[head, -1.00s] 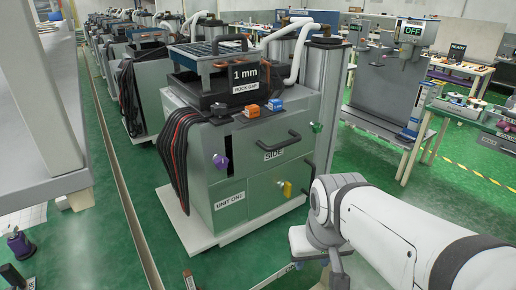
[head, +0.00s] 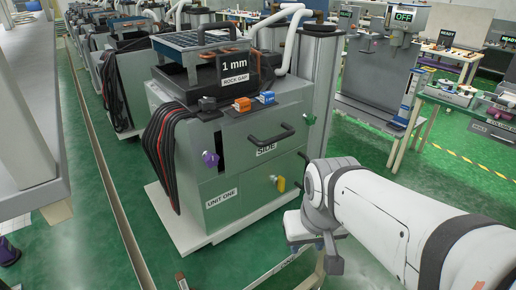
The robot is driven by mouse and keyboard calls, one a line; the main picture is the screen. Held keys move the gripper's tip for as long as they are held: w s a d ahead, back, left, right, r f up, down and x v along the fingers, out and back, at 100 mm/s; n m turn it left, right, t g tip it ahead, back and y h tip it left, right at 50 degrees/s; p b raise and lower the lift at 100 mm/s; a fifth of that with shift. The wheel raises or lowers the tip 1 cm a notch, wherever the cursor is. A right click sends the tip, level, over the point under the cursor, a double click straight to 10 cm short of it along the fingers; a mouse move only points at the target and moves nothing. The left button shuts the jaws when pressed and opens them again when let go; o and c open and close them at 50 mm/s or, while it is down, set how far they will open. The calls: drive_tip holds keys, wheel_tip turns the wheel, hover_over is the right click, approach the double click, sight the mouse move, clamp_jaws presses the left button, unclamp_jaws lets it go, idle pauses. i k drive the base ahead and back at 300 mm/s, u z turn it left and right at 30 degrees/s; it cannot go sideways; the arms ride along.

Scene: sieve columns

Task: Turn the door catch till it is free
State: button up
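The green cabinet (head: 235,180) marked UNIT ONE has a panel marked SIDE. A yellow knob (head: 281,184) is low on this face, beside a dark upright handle (head: 301,181). A purple knob (head: 210,158) is at the left, by a dark slot, and a green knob (head: 310,120) is at the upper right. None is labelled as the door catch, so I cannot tell which it is. My white arm reaches in from the right. Its end (head: 327,255) is in front of the cabinet's lower right, apart from the knobs. The fingers cannot be made out.
A black bar handle (head: 271,138) juts from the panel. Orange and blue blocks (head: 254,101) sit on top, and black cables (head: 165,150) hang at the left. A grey bench (head: 25,150) stands at far left.

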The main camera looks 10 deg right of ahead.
sight(280, 182)
drive_tip(key=u, duration=0.7)
drive_tip(key=k, duration=1.35)
drive_tip(key=z, duration=0.8)
drive_tip(key=i, duration=0.95)
drive_tip(key=z, duration=0.05)
